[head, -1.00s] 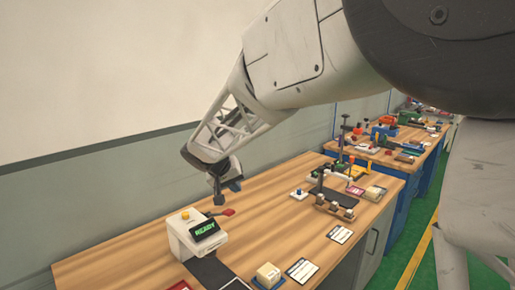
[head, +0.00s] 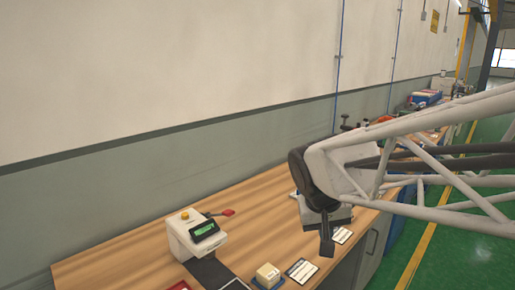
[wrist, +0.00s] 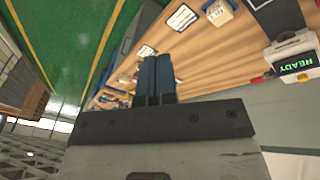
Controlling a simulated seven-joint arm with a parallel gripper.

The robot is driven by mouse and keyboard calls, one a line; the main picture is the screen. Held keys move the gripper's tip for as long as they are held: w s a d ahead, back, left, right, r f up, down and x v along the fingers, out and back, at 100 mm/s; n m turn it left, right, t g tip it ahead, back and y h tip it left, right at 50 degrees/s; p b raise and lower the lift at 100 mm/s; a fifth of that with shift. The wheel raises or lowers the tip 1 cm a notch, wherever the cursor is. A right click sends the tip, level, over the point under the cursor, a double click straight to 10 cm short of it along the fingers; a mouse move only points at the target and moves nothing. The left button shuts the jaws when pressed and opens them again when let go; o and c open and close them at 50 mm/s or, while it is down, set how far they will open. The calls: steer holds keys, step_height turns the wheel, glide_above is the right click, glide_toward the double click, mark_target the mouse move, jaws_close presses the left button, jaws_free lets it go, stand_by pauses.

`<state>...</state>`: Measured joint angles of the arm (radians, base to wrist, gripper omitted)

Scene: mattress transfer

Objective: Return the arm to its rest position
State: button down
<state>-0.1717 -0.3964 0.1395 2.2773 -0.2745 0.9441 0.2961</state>
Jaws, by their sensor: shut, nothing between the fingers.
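My gripper (head: 326,248) is toward the right of the head view, pointing down in front of the workbench (head: 120,262) near its front edge. My white lattice forearm reaches it from the right. In the wrist view the two dark blue-grey fingers (wrist: 155,78) are together, with nothing between them. The bench lies beyond them in that view. Part of the bench's right side is hidden behind my arm in the head view.
A white machine (head: 183,236) with a yellow button, a red-tipped lever and a green display stands on the bench; its display reads READY in the wrist view (wrist: 299,64). A small box (head: 267,275) and cards lie nearby. Green floor (head: 440,258) is open at right.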

steer(key=s+d+f+y, duration=0.1)
steer(key=s+d+f, duration=0.1)
steer(key=s, duration=0.5)
steer(key=s+d+f+y, duration=0.1)
steer(key=s+d+f, duration=0.1)
steer(key=s, duration=0.6)
steer(key=shift+s, duration=0.15)
